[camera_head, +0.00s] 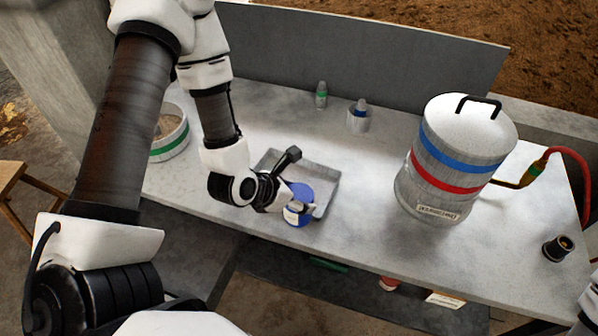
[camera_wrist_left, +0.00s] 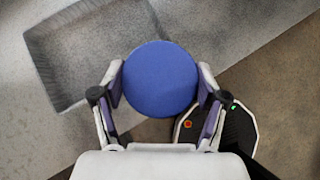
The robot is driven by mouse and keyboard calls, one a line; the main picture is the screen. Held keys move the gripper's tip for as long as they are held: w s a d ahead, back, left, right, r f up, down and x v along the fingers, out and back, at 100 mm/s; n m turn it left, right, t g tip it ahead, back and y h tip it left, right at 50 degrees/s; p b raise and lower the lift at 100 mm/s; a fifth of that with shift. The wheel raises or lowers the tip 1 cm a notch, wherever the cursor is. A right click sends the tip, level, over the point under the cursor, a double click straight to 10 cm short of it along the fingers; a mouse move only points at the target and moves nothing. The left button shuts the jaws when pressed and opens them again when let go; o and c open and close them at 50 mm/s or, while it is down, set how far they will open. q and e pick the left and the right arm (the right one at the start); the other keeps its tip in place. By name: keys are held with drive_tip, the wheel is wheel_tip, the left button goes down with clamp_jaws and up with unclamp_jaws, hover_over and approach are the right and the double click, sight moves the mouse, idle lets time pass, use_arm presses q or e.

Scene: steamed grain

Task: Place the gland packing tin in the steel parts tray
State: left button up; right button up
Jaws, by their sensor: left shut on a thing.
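The gland packing tin is a round tin with a blue lid (camera_head: 301,191); it also shows from above in the left wrist view (camera_wrist_left: 160,79). My left gripper (camera_head: 292,207) is shut on the tin, with a finger on each side of it (camera_wrist_left: 161,88). The steel parts tray (camera_head: 327,184) is a shallow grey tray on the bench, partly hidden by my gripper. In the left wrist view the tray (camera_wrist_left: 92,52) lies up and left of the tin. The tin appears at the tray's near side, over the bench's front edge. My right gripper is out of view.
A large steel drum with blue and red bands (camera_head: 452,160) stands to the right. A small green-banded bottle (camera_head: 321,95) and a cup (camera_head: 358,121) stand at the back. A green-banded tub (camera_head: 169,136) is at left, a black fitting (camera_head: 557,248) at far right.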

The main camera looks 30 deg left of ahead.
sight(294, 186)
use_arm(q)
drive_tip(key=a+b, duration=0.1)
drive_tip(key=f+b, duration=0.1)
drive_tip(key=b, duration=0.1)
drive_tip(key=shift+w+a, duration=0.35)
drive_tip(key=shift+w, duration=0.05)
drive_tip(key=shift+w+a+r+b, duration=0.1)
drive_tip(key=shift+w+r+b, duration=0.15)
drive_tip(key=shift+w+b, duration=0.75)
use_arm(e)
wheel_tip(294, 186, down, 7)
use_arm(q)
drive_tip(key=w+a+f+p, duration=0.1)
drive_tip(key=w+a, duration=0.1)
drive_tip(key=w+a+f+p, duration=0.1)
drive_tip(key=w+a, duration=0.1)
drive_tip(key=w, duration=0.1)
drive_tip(key=w+a+f+p, duration=0.1)
drive_tip(key=w+a+p, duration=0.1)
drive_tip(key=shift+w+a+f, duration=0.2)
drive_tip(key=shift+a+f, duration=0.05)
drive_tip(key=shift+f, duration=0.4)
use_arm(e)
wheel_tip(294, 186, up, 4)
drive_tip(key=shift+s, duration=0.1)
use_arm(q)
drive_tip(key=shift+f, duration=0.1)
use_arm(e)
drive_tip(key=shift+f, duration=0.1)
